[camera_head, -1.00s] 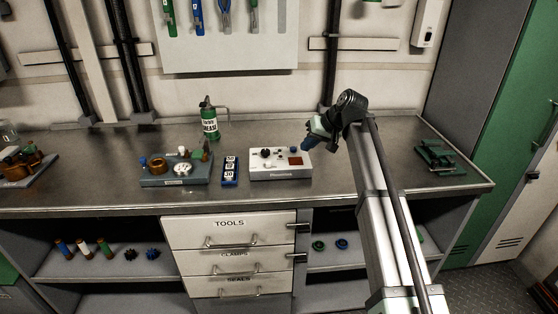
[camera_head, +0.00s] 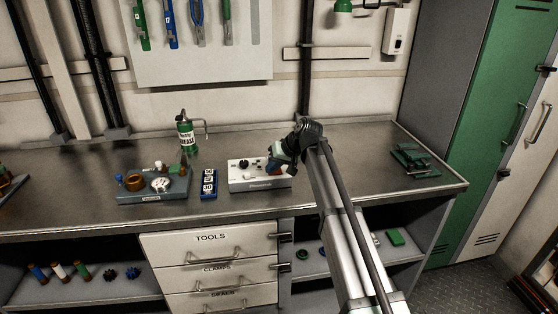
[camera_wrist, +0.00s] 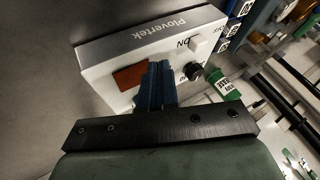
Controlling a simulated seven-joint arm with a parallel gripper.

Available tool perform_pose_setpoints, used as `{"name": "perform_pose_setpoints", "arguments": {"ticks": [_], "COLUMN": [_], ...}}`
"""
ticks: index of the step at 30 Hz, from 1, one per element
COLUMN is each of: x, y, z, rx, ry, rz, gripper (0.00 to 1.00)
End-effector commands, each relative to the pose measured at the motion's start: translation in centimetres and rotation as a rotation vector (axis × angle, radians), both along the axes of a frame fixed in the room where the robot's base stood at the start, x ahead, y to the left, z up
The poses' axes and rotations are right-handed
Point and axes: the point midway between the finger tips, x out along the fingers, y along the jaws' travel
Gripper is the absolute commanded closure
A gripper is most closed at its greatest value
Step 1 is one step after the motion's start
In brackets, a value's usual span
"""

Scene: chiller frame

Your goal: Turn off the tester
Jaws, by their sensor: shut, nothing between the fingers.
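The tester is a white box (camera_head: 238,179) on the workbench, in the middle of the head view, with a dark knob on top. The wrist view shows its top panel (camera_wrist: 100,60) close up, lettered "Plovertek", with an orange-brown window (camera_wrist: 128,77), a white switch (camera_wrist: 193,44) beside the letters "ON", and a black knob (camera_wrist: 194,71). My gripper (camera_head: 273,169) is over the tester's right part. Its blue fingers (camera_wrist: 158,68) are shut and empty, and overlap the window's edge in the wrist view. I cannot tell whether they touch the panel.
A blue numbered block (camera_head: 209,184) and a grey gauge fixture (camera_head: 150,188) stand left of the tester. A green grease can (camera_head: 186,136) is behind them. Green parts (camera_head: 415,160) lie at the bench's right end. Bare benchtop (camera_head: 350,150) lies right of the tester.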

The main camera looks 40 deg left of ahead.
Motion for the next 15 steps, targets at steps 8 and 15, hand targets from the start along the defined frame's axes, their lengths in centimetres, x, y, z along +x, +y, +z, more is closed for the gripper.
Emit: {"name": "perform_pose_setpoints", "arguments": {"ticks": [8, 15], "x": [-1.8, -2.8], "y": [2.8, 3.8], "z": [-1.5, -1.5], "rx": [-0.001, 0.000], "ry": [-0.001, -0.001], "rz": [0.002, 0.001], "gripper": [1.00, 1.00]}}
